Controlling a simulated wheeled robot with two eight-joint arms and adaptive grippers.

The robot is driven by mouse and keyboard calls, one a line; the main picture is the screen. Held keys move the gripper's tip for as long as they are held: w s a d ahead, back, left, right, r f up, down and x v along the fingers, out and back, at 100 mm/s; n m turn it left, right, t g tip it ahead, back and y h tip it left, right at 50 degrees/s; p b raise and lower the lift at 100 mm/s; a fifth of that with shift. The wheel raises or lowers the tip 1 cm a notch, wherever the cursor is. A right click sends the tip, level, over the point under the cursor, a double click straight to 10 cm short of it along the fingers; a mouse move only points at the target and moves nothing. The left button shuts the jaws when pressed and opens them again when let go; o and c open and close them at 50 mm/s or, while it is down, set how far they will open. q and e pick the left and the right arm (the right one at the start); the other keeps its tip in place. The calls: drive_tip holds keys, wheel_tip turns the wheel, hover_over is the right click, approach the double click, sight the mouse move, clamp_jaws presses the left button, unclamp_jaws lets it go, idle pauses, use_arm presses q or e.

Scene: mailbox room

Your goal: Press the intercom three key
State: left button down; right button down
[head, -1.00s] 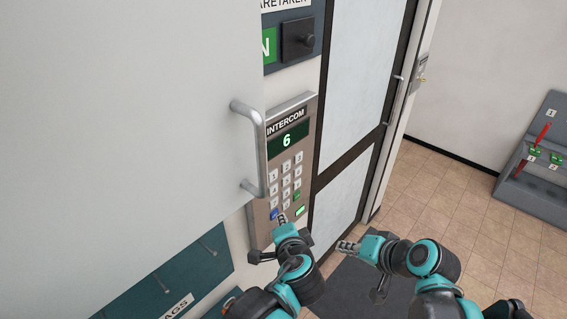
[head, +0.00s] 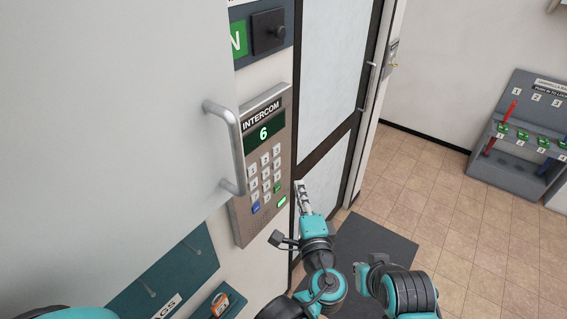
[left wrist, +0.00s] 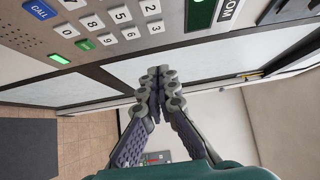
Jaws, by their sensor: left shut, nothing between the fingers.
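The intercom (head: 262,165) is a grey wall panel with a green display reading 6 and a keypad. Its three key (head: 277,149) is at the right of the top key row. In the left wrist view, the three key (left wrist: 156,26) shows at the top, above the fingertips. My left gripper (head: 301,188) is shut and empty. In the head view its tips appear just right of the panel's lower part, over the door frame. The wrist view (left wrist: 158,85) shows both fingers together, apart from the keys. My right gripper (head: 361,273) is small and partly hidden, lower right.
A large pale panel with a metal handle (head: 232,145) stands left of the intercom and close to it. A dark-framed glazed door (head: 335,70) is to the right. A grey rack (head: 515,165) stands far right.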

use_arm(q)
approach(279, 149)
drive_tip(key=w+d, duration=0.2)
drive_tip(key=w, duration=0.2)
drive_tip(key=a, duration=0.1)
drive_tip(key=w+a, duration=0.1)
drive_tip(key=shift+w+a+b, duration=0.35)
drive_tip(key=shift+a, duration=0.05)
drive_tip(key=shift+w, duration=0.1)
